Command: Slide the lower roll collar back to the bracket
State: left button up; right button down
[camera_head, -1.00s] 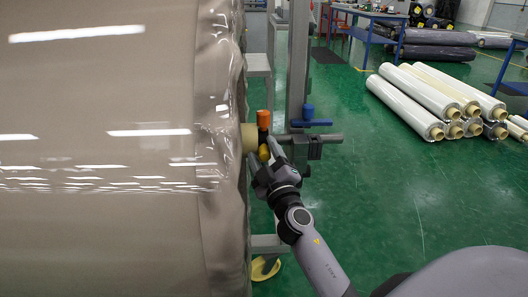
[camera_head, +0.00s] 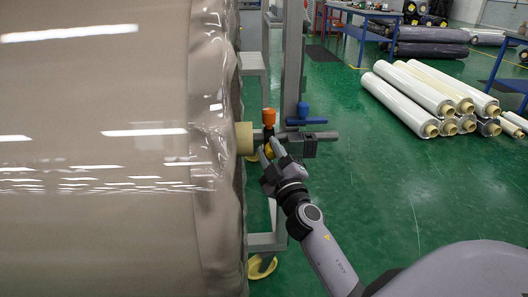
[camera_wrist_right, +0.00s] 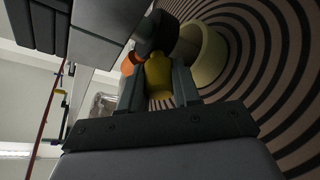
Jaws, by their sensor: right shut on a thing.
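The lower roll collar (camera_head: 268,134) is a dark ring on the grey shaft (camera_head: 325,136), with an orange knob (camera_head: 269,117) on top and a yellow knob (camera_head: 268,151) below. My right gripper (camera_head: 269,154) is shut on the yellow knob, which also shows between its fingers in the right wrist view (camera_wrist_right: 158,76). The collar stands a little off the roll's pale core (camera_head: 245,138). The bracket (camera_head: 300,146) is the grey block on the post to its right; the gap between them is small and partly hidden by the fingers. My left gripper is out of view.
The large wrapped roll (camera_head: 100,150) fills the left side, close to my right gripper. A blue handle (camera_head: 305,121) sits above the bracket on the upright post (camera_head: 292,60). Stacked white rolls (camera_head: 420,95) lie at the back right. Green floor is open to the right.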

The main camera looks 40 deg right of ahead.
jog(key=c, duration=0.8)
grip_release()
jog(key=shift+s, duration=0.1)
jog(key=b+v, duration=0.1)
jog(key=v, duration=0.5)
jog(key=shift+f, duration=0.15)
jog(key=shift+s+a, duration=0.15)
jog(key=shift+s, duration=0.3)
